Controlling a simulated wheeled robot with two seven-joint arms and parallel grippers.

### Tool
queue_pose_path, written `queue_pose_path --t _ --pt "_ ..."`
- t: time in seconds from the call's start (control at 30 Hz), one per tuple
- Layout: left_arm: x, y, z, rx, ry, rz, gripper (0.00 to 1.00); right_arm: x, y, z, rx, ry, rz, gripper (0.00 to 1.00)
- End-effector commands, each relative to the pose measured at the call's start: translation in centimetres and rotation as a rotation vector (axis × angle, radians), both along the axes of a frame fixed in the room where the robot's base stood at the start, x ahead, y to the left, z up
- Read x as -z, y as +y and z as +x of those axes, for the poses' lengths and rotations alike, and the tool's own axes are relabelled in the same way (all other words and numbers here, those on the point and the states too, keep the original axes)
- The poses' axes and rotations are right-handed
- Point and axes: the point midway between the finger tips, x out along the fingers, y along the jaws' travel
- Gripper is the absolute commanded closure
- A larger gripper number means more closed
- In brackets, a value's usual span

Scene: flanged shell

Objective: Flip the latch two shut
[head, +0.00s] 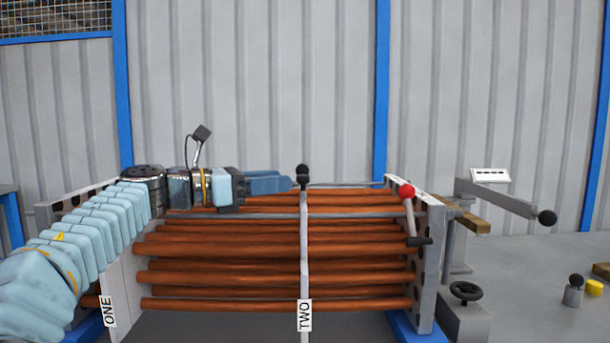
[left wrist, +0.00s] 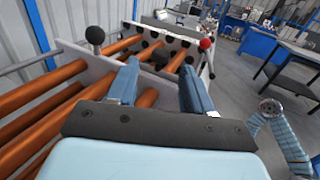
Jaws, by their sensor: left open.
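A thin upright plate labelled TWO (head: 304,255) stands edge-on in the middle of the tube bundle. A black ball knob (head: 302,171) tops it, and a black ball knob also shows at the upper left in the left wrist view (left wrist: 95,35). I cannot tell the latch's exact position. My left gripper (head: 290,183) is just left of the knob in the head view, at about its height. Its two fingers are apart and empty in the left wrist view (left wrist: 160,82). My right arm's dark end (left wrist: 270,106) shows at the right of the left wrist view; its jaws are unclear.
Copper-coloured tubes (head: 215,278) run between the end plates, the left one labelled ONE (head: 109,311). A red-knobbed lever (head: 407,191) stands at the right end plate. A black-knobbed arm (head: 510,202) and a handwheel (head: 465,291) lie farther right.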

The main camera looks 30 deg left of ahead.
Motion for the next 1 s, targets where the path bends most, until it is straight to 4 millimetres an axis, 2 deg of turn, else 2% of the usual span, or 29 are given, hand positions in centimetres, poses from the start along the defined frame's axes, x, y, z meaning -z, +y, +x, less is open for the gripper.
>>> queue_pose_path --t 0.1,0.3,0.7,0.77,1.0 --pt "-0.2 -1.6 2.1 0.004 0.001 -0.002 0.49 -0.6 0.0 0.0 -0.001 -0.001 0.001 0.42" --pt "-0.1 -3.3 4.6 0.002 0.001 -0.002 0.49 -1.0 0.0 0.0 -0.002 0.000 0.001 0.42" --pt "0.0 -3.9 5.3 0.000 0.000 -0.001 0.49 -1.1 0.0 0.0 -0.002 0.000 0.001 0.42" --pt "0.0 -3.9 5.3 0.000 0.000 -0.001 0.57 -1.1 0.0 0.0 -0.002 0.000 0.001 0.42" --pt "0.0 -3.9 5.3 0.000 0.000 -0.002 0.94 -1.1 0.0 0.0 -0.002 0.000 0.001 0.42"
